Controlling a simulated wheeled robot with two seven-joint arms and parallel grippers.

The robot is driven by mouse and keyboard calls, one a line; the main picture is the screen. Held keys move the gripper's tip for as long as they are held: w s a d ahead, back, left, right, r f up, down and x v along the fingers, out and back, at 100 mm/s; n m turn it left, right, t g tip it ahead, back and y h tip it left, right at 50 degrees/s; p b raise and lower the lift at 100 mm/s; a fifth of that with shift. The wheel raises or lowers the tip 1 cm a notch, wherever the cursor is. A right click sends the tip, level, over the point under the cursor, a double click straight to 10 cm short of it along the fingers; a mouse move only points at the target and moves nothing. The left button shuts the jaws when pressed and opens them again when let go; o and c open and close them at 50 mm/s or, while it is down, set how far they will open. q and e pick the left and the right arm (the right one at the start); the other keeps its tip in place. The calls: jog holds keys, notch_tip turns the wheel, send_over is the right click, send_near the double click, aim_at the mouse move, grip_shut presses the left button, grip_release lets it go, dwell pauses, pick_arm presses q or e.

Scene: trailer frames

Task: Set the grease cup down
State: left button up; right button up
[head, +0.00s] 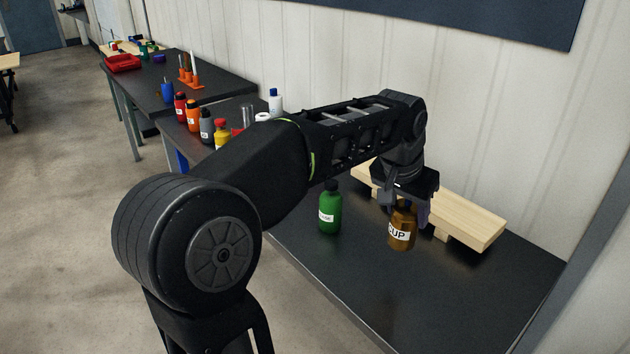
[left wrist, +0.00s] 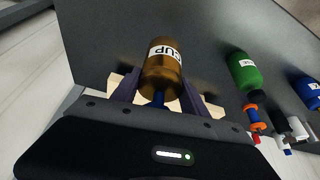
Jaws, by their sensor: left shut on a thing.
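The grease cup (head: 401,229) is a brown bottle with a white label reading "CUP". My left gripper (head: 408,208) is shut on it from above and holds it upright over the dark table (head: 345,275). I cannot tell for sure whether its base touches the table. In the left wrist view the brown cup (left wrist: 163,68) sits between the two fingers of my left gripper (left wrist: 158,95). My right gripper is not in view.
A green bottle (head: 330,212) stands on the table left of the cup. A pale wooden rack (head: 465,222) lies behind the cup along the wall. Several coloured bottles stand farther back left. The table's front right part is clear.

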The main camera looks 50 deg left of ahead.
aim_at(397, 230)
pick_arm(q)
jog(key=shift+f, duration=3.15)
jog(key=shift+f, duration=1.85)
jog(key=shift+f, duration=0.1)
jog(key=shift+f+b, duration=0.15)
jog(key=shift+b, duration=0.2)
jog(key=o, duration=1.5)
jog(key=shift+r, duration=0.25)
jog(key=v, duration=1.2)
jog(key=shift+p, duration=0.3)
